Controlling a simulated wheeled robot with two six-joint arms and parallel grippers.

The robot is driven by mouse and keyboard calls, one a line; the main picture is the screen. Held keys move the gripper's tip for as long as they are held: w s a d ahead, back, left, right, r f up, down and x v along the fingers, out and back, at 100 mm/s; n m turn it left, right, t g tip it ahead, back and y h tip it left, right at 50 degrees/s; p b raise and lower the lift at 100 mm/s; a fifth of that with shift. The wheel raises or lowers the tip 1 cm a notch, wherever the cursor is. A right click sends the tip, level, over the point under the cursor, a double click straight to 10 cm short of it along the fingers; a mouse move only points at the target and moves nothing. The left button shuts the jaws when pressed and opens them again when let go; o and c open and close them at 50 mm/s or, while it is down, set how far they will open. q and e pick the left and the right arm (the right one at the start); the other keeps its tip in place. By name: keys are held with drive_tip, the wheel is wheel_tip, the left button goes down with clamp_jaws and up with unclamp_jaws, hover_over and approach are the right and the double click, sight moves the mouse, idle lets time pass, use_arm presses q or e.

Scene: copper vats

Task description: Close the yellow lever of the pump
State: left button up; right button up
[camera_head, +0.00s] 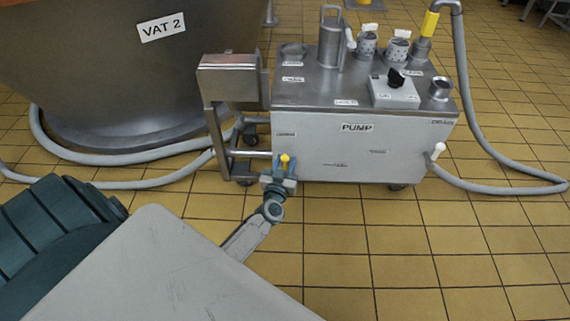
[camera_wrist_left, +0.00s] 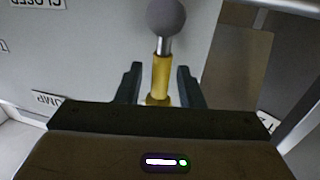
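The pump (camera_head: 340,158) is a grey-white wheeled cabinet with a metal top and a "PUMP" label. Its yellow lever (camera_head: 285,160) is at the lower left of the front face. In the left wrist view the lever (camera_wrist_left: 161,75) is a yellow sleeve on a metal rod with a grey-looking ball at its end. My left gripper (camera_head: 281,180) is at this lever. In the left wrist view its two fingers (camera_wrist_left: 160,88) stand apart on either side of the sleeve, with a small gap on each side. The lever's base is partly hidden by the gripper. My right gripper is not in view.
A metal box (camera_head: 230,78) on a frame stands left of the pump. VAT 2 (camera_head: 130,80) is at the back left. Tiled floor (camera_head: 400,250) in front is clear.

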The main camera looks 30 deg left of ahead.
use_arm(q)
clamp_jaws()
